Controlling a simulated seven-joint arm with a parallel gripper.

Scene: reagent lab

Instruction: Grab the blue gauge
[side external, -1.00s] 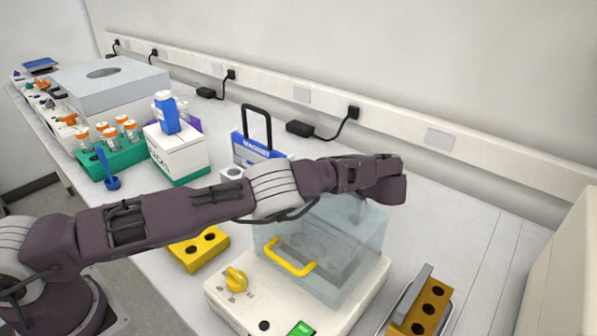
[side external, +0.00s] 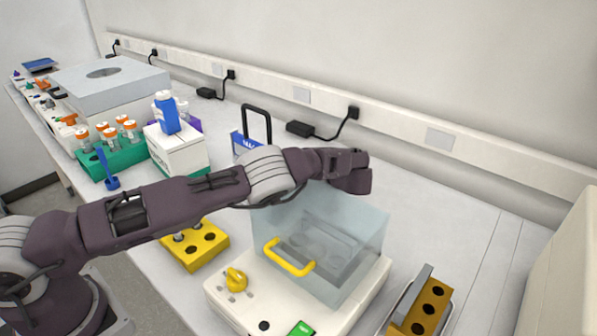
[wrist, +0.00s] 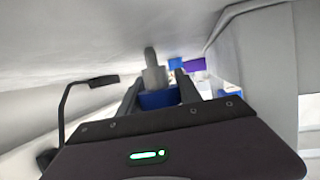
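I cannot tell for certain which blue thing is the gauge. A blue panel with white lettering and a black loop handle (side external: 238,144) stands behind my arm in the side external view, mostly hidden by it. In the wrist view, my gripper (wrist: 158,84) has its two dark fingers apart. A blue block (wrist: 160,99) and a grey cylinder (wrist: 152,76) show in the gap between them; contact cannot be told. In the side external view my arm hides the fingers. A blue upright piece (side external: 110,180) stands at the left by the green rack.
A clear-lidded machine (side external: 330,235) with a yellow handle stands below my wrist. A yellow block (side external: 205,255) is left of it. A white box (side external: 180,155) carries a blue bottle (side external: 166,112). A tray with an orange block (side external: 425,310) is at right. A cable and adapter (side external: 300,128) lie behind.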

